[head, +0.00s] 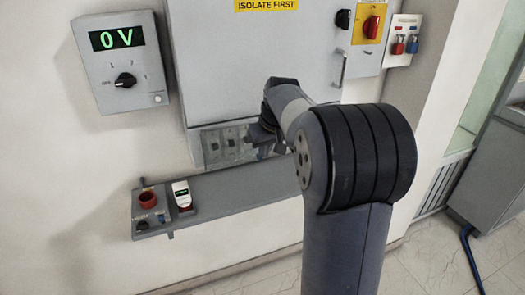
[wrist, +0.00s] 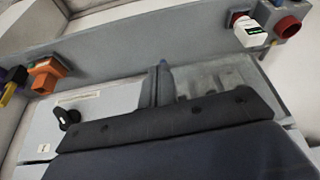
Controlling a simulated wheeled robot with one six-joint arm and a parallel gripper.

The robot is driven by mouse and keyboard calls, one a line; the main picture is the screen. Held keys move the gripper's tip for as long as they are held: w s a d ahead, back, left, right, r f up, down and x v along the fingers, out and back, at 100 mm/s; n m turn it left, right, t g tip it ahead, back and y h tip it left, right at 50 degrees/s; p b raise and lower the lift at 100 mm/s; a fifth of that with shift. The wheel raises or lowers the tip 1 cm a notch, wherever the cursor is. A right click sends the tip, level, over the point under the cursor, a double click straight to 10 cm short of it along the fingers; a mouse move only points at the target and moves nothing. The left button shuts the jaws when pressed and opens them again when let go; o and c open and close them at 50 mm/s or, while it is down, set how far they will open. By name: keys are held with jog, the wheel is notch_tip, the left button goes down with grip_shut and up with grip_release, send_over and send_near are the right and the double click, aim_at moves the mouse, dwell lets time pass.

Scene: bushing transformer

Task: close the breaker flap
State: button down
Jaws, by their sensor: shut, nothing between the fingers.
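The breaker opening (head: 228,146), with several small switches, sits at the bottom of the grey cabinet (head: 240,70) in the head view. In the wrist view a hazy grey area with breaker shapes (wrist: 208,80) lies right of my gripper. I cannot clearly make out the flap's edges or how far it stands open. My gripper (head: 268,142) is at the right end of the breaker opening, partly hidden by my own arm. In the wrist view its narrow fingers (wrist: 158,85) are together and hold nothing. Whether they touch the flap or panel is unclear.
A ledge (head: 240,190) runs below the cabinet, with a red button box (head: 148,205) and a white meter (head: 182,195). A 0 V display box (head: 122,62) is at left. A red rotary switch (head: 371,27) is at upper right. An orange item (wrist: 46,73) shows on the ledge.

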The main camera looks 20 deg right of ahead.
jog(key=shift+w+d+p, duration=0.35)
jog(key=shift+w, duration=0.5)
